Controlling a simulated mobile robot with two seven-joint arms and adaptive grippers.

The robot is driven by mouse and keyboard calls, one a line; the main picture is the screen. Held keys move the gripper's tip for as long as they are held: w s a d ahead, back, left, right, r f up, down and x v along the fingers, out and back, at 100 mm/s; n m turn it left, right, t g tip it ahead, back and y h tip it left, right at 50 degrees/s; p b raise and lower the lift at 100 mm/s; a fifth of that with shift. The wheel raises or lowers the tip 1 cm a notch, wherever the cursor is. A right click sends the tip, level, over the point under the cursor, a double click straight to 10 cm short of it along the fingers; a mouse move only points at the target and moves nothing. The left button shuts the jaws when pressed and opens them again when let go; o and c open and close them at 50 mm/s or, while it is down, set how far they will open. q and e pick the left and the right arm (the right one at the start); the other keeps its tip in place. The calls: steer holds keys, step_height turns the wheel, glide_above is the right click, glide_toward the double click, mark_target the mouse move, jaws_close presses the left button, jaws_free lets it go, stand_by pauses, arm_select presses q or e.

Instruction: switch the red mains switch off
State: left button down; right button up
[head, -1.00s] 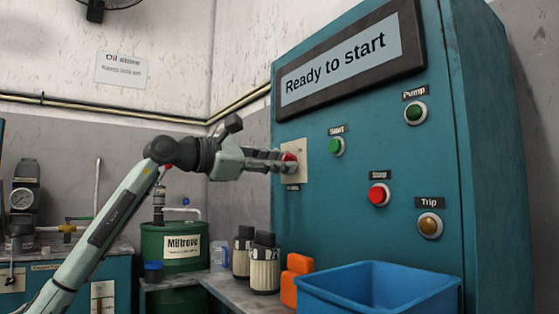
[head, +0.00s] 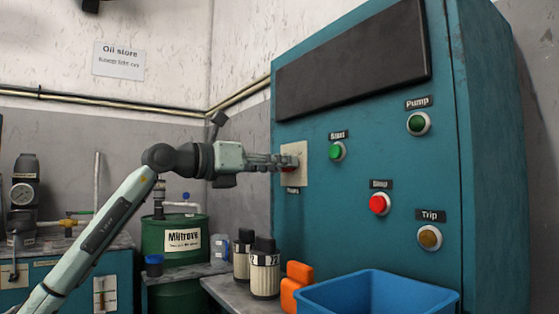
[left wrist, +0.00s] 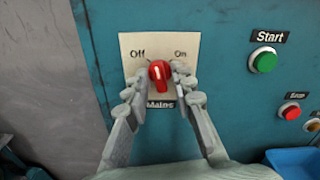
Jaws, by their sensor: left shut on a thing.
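The red mains switch (left wrist: 159,72) is a knob on a cream plate (left wrist: 128,45) marked Off at upper left, On at upper right and Mains below. The knob leans slightly left of upright, its upper end toward Off. The plate also shows in the head view (head: 301,158) on the teal cabinet's left part. My left gripper (left wrist: 160,78) is shut on the knob, one finger on each side. In the head view my left gripper (head: 289,163) reaches in from the left and largely hides the knob. My right gripper is in neither view.
The cabinet's display (head: 350,70) is dark and blank. Start (head: 337,151), Stop (head: 379,203), Pump (head: 418,123) and Trip (head: 429,237) stand to the right. Below are a blue bin (head: 380,290), an orange object (head: 294,285) and filter-like canisters (head: 265,275).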

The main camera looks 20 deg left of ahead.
arm_select(q)
steer(key=shift+n+p, duration=0.9)
steer(key=shift+n, duration=2.4)
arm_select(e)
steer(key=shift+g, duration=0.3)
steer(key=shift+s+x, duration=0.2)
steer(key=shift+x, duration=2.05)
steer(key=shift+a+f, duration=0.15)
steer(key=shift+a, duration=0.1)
arm_select(q)
steer(key=c, duration=1.6)
jaws_free()
steer(key=v, duration=1.2)
